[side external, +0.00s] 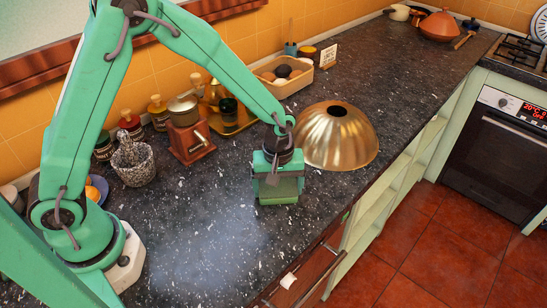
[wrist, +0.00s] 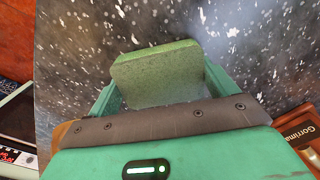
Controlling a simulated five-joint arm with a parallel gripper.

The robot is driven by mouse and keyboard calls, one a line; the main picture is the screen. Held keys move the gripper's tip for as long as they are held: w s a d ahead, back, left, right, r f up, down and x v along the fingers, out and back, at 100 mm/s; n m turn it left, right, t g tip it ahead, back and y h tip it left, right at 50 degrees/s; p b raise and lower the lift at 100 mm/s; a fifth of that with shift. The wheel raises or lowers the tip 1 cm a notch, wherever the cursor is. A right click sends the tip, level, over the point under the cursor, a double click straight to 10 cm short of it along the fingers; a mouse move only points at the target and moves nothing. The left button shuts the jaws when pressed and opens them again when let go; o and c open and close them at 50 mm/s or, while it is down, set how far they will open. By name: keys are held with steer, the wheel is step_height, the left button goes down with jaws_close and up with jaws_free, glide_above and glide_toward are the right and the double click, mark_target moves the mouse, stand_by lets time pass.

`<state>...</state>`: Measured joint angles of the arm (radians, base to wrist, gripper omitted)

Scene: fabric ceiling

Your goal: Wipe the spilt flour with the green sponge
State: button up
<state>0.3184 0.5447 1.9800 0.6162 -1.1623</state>
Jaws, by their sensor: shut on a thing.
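My gripper (side external: 277,178) is over the middle of the dark speckled counter, pointing down. It is shut on the green sponge (side external: 279,198), which sticks out below the jaws at or very near the counter surface. In the wrist view the sponge (wrist: 158,68) sits between the two fingers (wrist: 160,92). The spilt flour (side external: 208,248) is a pale hazy patch on the counter, in front and to the left of the sponge. The sponge is apart from the thickest part of it. I cannot tell contact exactly.
A brass dome (side external: 338,140) stands close right of my gripper. A coffee grinder (side external: 188,135), a stone mortar (side external: 133,163) and a wooden tray (side external: 284,78) stand along the back. The counter's front edge has an open drawer or door (side external: 300,280) below.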

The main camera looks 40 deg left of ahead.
mark_target(290, 195)
steer(key=shift+d+f, duration=0.1)
steer(key=shift+d, duration=2.65)
step_height(290, 195, up, 8)
steer(key=shift+a, duration=0.1)
